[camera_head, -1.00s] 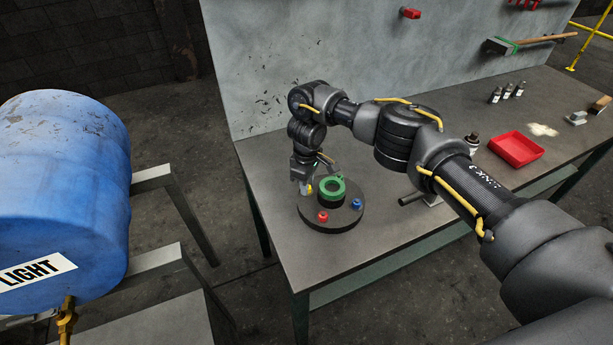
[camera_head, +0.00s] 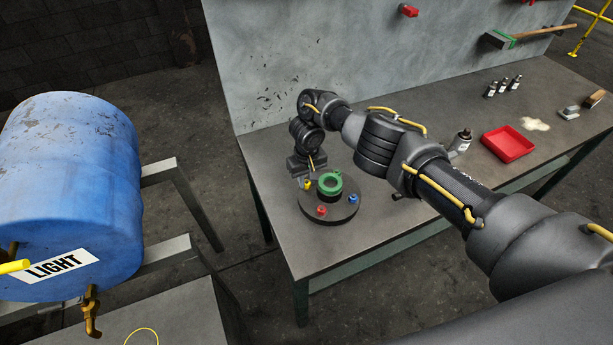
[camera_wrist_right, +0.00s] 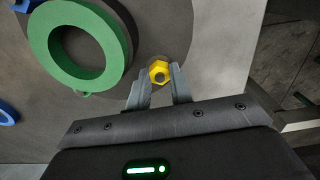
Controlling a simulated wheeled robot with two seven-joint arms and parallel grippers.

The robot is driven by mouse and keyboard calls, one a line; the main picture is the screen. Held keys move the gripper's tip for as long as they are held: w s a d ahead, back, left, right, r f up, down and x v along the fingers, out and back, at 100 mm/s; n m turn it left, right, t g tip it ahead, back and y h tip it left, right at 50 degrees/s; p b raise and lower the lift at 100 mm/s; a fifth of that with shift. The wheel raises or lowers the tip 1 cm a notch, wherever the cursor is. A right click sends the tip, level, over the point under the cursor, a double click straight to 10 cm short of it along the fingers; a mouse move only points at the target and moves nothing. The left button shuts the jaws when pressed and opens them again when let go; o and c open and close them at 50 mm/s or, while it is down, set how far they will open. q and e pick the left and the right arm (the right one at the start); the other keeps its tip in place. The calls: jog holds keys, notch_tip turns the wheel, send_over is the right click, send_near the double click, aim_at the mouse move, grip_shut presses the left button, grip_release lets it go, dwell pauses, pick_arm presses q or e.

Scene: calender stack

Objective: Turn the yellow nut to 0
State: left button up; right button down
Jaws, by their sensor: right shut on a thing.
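The yellow nut (camera_head: 307,185) stands on the back left of a dark round disc (camera_head: 340,215); it also shows in the right wrist view (camera_wrist_right: 160,71). My right gripper (camera_wrist_right: 159,79) has a finger on either side of the nut and is shut on it at the fingertips. In the head view my right gripper (camera_head: 302,178) comes down on the nut from behind. A green ring (camera_head: 330,184) sits on a dark hub in the disc's middle. A red nut (camera_head: 321,211) and a blue nut (camera_head: 353,198) stand elsewhere on the disc. No 0 mark is readable. My left gripper is out of view.
The disc sits near the left end of a grey workbench (camera_head: 400,240) with a metal backboard (camera_head: 290,70). A red tray (camera_head: 508,145) and small bottles (camera_head: 503,85) are farther right. A blue tank (camera_head: 70,190) marked LIGHT stands left.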

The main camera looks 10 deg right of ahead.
aim_at(307, 182)
dwell(0.3)
jog(key=c, duration=1.5)
grip_release()
jog(key=shift+r, duration=0.1)
jog(key=shift+r, duration=0.35)
notch_tip(307, 182, up, 10)
jog(key=p, duration=0.5)
